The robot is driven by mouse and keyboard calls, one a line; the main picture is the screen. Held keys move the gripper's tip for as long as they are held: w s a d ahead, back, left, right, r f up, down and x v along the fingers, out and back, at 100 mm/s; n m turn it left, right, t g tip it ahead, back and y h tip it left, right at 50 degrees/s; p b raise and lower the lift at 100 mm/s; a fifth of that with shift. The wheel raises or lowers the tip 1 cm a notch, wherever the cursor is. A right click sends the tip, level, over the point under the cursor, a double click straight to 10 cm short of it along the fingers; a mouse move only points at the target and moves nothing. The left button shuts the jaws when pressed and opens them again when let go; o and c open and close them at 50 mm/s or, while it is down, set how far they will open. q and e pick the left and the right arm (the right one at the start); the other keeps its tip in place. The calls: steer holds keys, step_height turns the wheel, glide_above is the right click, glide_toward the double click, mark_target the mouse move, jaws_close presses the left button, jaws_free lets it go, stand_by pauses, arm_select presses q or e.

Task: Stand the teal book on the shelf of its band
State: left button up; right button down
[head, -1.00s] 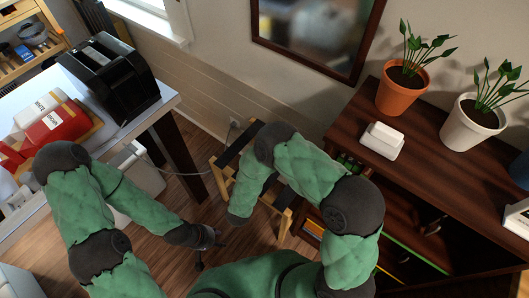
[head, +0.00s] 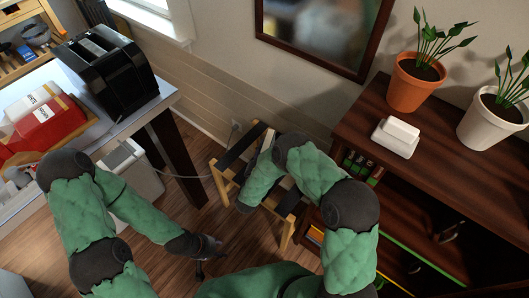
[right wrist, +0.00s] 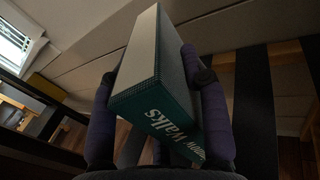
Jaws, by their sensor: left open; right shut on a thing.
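The teal book (right wrist: 175,115) is tilted between the fingers of my right gripper (right wrist: 152,70) in the right wrist view. Its cover shows white lettering ending in "Walks", and its pale page edge faces up. In the head view my right forearm hides the gripper; a pale edge, perhaps the book, shows beside the forearm above a wooden frame. My left gripper (head: 208,246) is open and empty, low over the floor. The dark wooden shelf unit (head: 465,165) stands at the right. A green strip (head: 415,252) runs along one shelf edge; I cannot make out a teal one.
The wooden frame with black slats (head: 232,157) stands beside the shelf unit. Several books (head: 360,165) stand inside the unit. Potted plants (head: 415,82) and a white box (head: 396,136) are on its top. A desk with a black machine (head: 108,70) is at the left.

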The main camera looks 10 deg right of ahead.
steer(key=shift+f, duration=0.2)
steer(key=c, duration=1.1)
jaws_free()
steer(key=shift+f, duration=0.1)
steer(key=o, duration=0.4)
steer(key=shift+o, duration=0.2)
